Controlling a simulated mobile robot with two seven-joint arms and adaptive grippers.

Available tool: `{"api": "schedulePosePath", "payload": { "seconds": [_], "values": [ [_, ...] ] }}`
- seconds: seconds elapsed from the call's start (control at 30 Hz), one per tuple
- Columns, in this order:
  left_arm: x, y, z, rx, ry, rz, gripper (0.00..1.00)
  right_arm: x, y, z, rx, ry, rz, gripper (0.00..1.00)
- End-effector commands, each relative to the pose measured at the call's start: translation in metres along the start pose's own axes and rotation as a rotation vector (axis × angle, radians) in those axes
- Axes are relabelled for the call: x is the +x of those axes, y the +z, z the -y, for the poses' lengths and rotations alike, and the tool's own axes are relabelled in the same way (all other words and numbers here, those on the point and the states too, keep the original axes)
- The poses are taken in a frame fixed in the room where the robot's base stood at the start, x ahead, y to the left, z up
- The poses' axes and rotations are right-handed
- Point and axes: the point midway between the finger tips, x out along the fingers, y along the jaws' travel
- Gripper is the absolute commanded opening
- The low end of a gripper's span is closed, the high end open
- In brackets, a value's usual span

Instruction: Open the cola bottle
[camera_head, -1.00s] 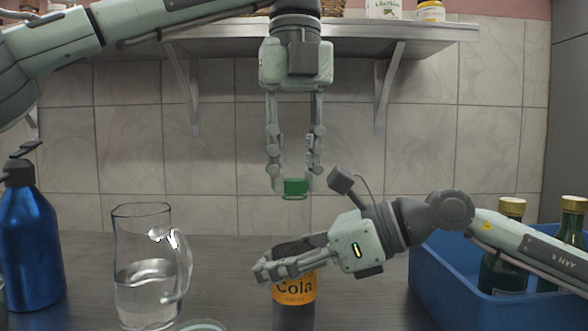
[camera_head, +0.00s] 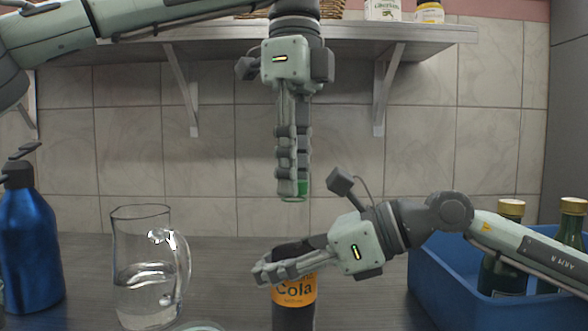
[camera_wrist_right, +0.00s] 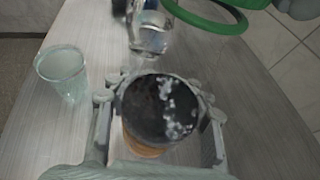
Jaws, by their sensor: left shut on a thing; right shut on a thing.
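The cola bottle (camera_head: 294,310) is dark with an orange label and stands upright on the counter. My right gripper (camera_head: 268,272) is shut around its upper part. In the right wrist view, the bottle's round dark top (camera_wrist_right: 158,108) with white specks sits between the fingers, with no cap on it. The cap is clear of the bottle. A green ring (camera_wrist_right: 215,22), likely the cap, shows at the top of the right wrist view.
A glass jug (camera_head: 145,285) of water and a blue pump bottle (camera_head: 30,250) stand on the left. A drinking glass (camera_wrist_right: 65,72) is near the bottle. A blue crate (camera_head: 428,285) with green bottles is on the right. A shelf (camera_head: 350,34) hangs above.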

Motion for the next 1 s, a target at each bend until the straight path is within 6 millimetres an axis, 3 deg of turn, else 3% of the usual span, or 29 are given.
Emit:
{"api": "schedulePosePath", "payload": {
  "seconds": [1.0],
  "values": [
    [-0.022,0.000,0.000,0.002,0.000,0.000,0.00,0.000,0.000,0.000,0.000,0.001,0.000,0.00]
  ]
}}
